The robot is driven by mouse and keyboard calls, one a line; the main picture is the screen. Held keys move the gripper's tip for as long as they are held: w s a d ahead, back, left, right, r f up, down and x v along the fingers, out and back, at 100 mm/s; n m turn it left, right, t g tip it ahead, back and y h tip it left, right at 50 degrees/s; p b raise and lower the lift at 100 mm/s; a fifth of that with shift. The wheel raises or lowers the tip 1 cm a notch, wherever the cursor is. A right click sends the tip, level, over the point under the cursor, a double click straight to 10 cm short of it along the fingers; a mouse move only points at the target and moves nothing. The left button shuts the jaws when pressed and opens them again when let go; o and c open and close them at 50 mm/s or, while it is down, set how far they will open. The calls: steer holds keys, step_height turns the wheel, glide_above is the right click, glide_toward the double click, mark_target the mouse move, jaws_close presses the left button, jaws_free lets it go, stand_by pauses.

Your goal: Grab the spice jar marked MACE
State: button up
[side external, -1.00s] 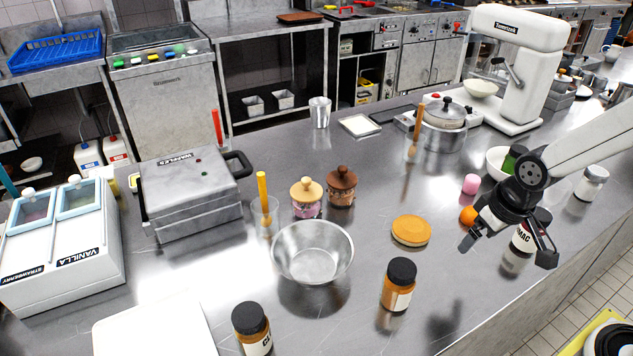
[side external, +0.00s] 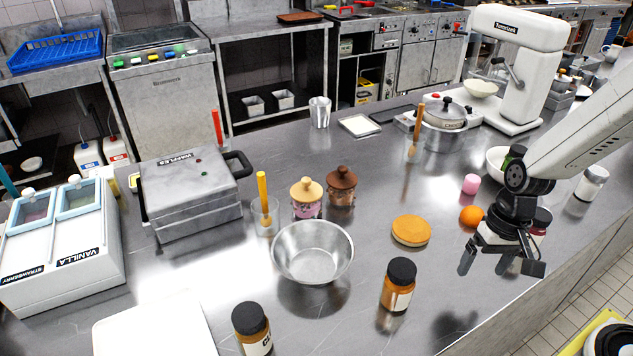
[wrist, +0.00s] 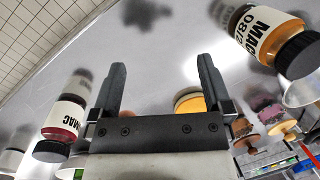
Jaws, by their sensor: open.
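My gripper (side external: 500,265) hangs low over the counter at the right, pointing down; in the wrist view its fingers (wrist: 162,68) are apart with bare counter between them. A dark-red jar with a black cap (side external: 542,217) stands just behind it, mostly hidden. Neither full name shows.
Another amber jar (side external: 252,327) stands at the front. An orange disc (side external: 411,231), orange fruit (side external: 471,216) and pink item (side external: 471,184) lie near my gripper. A white-labelled jar (side external: 591,183) stands behind my arm. A steel bowl (side external: 313,252) is left. The counter edge runs along the right.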

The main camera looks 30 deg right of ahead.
mark_target(382, 296)
steer(key=a+m+y, duration=0.1)
steer(key=m+y, duration=0.1)
steer(key=a+f+m+g+y, duration=0.1)
steer(key=a+m, duration=0.1)
steer(key=s+a+f+m+y, duration=0.1)
steer(key=m+y, duration=0.1)
steer(key=m, duration=0.1)
steer(key=shift+a+f+g+y, duration=0.15)
steer(key=shift+a+g+y, duration=0.15)
steer(key=w+m+t+y, duration=0.1)
steer(key=m, duration=0.1)
steer(key=w+a+m+t+y, duration=0.1)
steer(key=w+m+y, duration=0.1)
steer(key=w+a+m+t+y, duration=0.1)
steer(key=m, duration=0.2)
steer(key=shift+w+f+t+y, duration=0.2)
steer(key=shift+w+t+y, duration=0.05)
steer(key=shift+t+y, duration=0.15)
steer(key=shift+w+d+m+t+y, duration=0.15)
steer(key=shift+w+m+t, duration=0.2)
steer(key=shift+w+m, duration=0.15)
steer(key=shift+w+d+m+t+y, duration=0.15)
steer(key=shift+w+m+t, duration=0.2)
steer(key=shift+m, duration=0.25)
steer(key=shift+a+f, duration=0.1)
steer(key=shift+a, duration=0.1)
steer(key=shift+x, duration=1.15)
steer(key=shift+a, duration=0.1)
steer(key=shift+x, duration=2.55)
